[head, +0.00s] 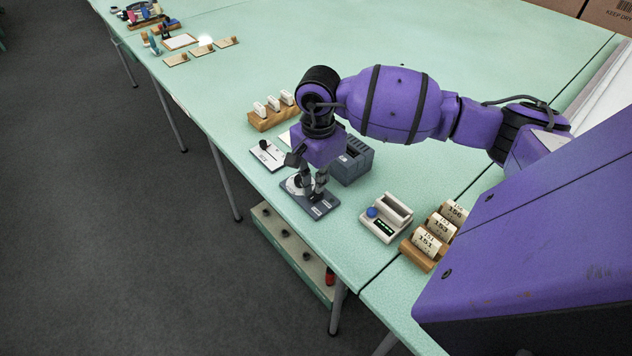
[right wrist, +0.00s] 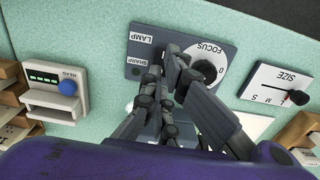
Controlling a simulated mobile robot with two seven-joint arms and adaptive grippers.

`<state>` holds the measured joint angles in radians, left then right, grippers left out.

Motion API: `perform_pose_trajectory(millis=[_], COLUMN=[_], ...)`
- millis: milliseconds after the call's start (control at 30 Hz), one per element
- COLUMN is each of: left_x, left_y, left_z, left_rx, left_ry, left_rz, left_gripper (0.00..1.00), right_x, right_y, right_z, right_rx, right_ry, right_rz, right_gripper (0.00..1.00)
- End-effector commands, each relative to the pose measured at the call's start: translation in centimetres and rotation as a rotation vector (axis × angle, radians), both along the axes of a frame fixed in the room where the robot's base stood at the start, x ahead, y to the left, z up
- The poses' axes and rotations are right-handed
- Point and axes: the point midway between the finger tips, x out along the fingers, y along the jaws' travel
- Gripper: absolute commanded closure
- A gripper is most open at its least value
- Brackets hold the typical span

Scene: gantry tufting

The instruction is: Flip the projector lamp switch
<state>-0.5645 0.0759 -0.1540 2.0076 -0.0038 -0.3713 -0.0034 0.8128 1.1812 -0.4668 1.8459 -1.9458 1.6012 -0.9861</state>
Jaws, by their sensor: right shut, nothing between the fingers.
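The dark grey control panel (head: 309,202) lies on the table, below my right gripper (head: 315,188). In the right wrist view the panel (right wrist: 188,30) carries the labels LAMP, SHARP and FOCUS. The white focus dial (right wrist: 208,72) sits right of the fingers. My right gripper (right wrist: 168,72) is shut and empty, with its fingertips over the panel between the labels and the dial. The fingers cover part of the panel there; I cannot make out the lamp switch itself or tell whether the tips touch it. My left gripper is in neither view.
A white size slider plate (head: 267,154) lies left of the panel. A dark grey slotted box (head: 353,160) stands behind it. A white reader with a blue button (head: 386,217) and a wooden rack of numbered pieces (head: 432,240) stand to the right.

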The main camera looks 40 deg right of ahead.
Motion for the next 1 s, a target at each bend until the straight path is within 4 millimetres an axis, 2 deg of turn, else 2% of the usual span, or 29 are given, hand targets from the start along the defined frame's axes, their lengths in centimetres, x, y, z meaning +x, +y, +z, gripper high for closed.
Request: perform_pose_trajectory(millis=[467,1000], left_x=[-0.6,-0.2], left_y=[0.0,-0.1], left_z=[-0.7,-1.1], left_rx=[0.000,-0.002], left_ry=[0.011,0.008], left_rz=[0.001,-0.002], left_gripper=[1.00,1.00], right_x=[0.0,0.0], right_y=[0.0,0.0], right_z=[-0.8,-1.6], right_rx=[-0.001,-0.001], right_ry=[0.000,0.001], right_rz=[0.000,0.000], right_gripper=[1.00,1.00])
